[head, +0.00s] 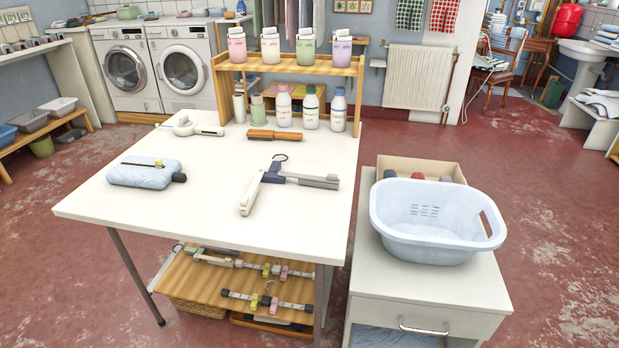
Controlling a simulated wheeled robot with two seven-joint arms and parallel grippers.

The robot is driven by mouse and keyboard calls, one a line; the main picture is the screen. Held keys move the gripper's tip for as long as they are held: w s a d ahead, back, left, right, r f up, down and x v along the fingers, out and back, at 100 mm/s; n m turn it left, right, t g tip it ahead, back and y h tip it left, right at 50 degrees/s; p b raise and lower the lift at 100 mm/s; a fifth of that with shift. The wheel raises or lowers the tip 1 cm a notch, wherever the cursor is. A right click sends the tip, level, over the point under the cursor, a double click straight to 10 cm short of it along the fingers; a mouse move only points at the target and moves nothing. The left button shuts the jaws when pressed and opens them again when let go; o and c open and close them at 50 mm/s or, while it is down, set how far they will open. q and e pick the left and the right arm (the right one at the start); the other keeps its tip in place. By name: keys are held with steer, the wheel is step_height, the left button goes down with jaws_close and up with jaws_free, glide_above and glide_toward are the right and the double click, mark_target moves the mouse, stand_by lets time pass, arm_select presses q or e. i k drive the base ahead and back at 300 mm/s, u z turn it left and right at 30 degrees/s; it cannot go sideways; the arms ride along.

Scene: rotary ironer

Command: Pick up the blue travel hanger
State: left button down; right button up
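A folding hanger (272,180) lies on the white table, right of its middle. It has a small dark hook at the top, a dark blue middle, a white arm pointing toward the front and a grey arm pointing right. It is the nearest match to the blue travel hanger, but only its middle looks blue. Neither of my grippers is in view, and nothing touches this hanger.
The white table (215,222) also bears a light blue pouch-like item (140,176), a white tool (205,130) and an orange-brown brush (275,135). Bottles stand at the back. Right is a cabinet with a pale blue basket (430,245). Clip hangers (265,300) lie on the lower shelf.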

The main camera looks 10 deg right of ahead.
mark_target(271, 176)
steer(key=u, duration=1.55)
steer(key=i, duration=0.8)
steer(key=z, duration=2.35)
steer(key=i, duration=0.5)
steer(key=u, duration=0.05)
